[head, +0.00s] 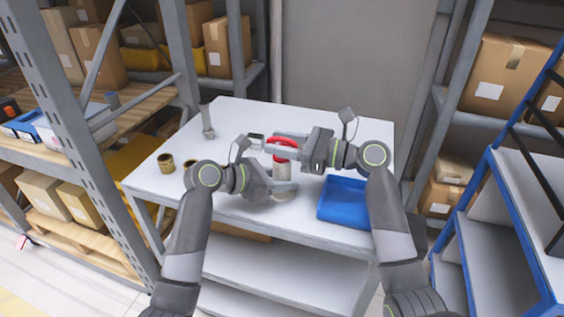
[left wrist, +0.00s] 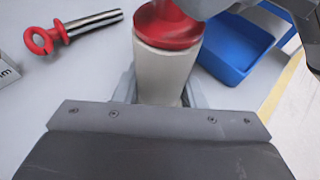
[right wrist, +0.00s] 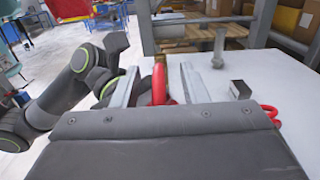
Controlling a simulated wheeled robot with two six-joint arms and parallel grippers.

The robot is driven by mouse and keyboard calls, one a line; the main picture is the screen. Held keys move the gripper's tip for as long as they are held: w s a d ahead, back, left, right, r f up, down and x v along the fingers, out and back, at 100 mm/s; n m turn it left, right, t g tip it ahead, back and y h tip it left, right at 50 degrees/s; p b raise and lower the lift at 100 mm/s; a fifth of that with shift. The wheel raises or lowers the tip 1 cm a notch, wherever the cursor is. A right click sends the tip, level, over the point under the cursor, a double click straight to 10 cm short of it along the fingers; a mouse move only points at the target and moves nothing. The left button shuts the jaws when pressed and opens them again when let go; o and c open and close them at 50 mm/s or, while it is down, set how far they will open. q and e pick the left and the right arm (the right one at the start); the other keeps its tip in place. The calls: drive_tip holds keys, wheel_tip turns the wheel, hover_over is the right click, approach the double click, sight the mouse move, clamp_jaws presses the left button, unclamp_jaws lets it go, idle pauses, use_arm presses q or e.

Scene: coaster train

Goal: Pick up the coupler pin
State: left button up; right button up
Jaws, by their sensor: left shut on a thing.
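My left gripper (head: 290,187) is shut on a pale cylinder (left wrist: 165,75) with a red top (left wrist: 168,25); it stands upright between the fingers. My right gripper (head: 274,145) is at that red top, its fingers apart on either side of it. In the right wrist view, red (right wrist: 158,85) shows between the fingers with gaps at the sides. The coupler pin, a steel rod with a red ring (left wrist: 40,42), lies on the table in the left wrist view. Part of its red ring (right wrist: 270,112) shows in the right wrist view. In the head view I cannot make it out behind the grippers.
A blue tray (head: 343,203) is at the table's front right. A small dark-edged box (head: 256,141), a grey post-like part (head: 208,122) and brass rings (head: 166,163) are on the left half. The white table (head: 240,114) is clear at the back. Shelving flanks both sides.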

clamp_jaws()
idle(1.4)
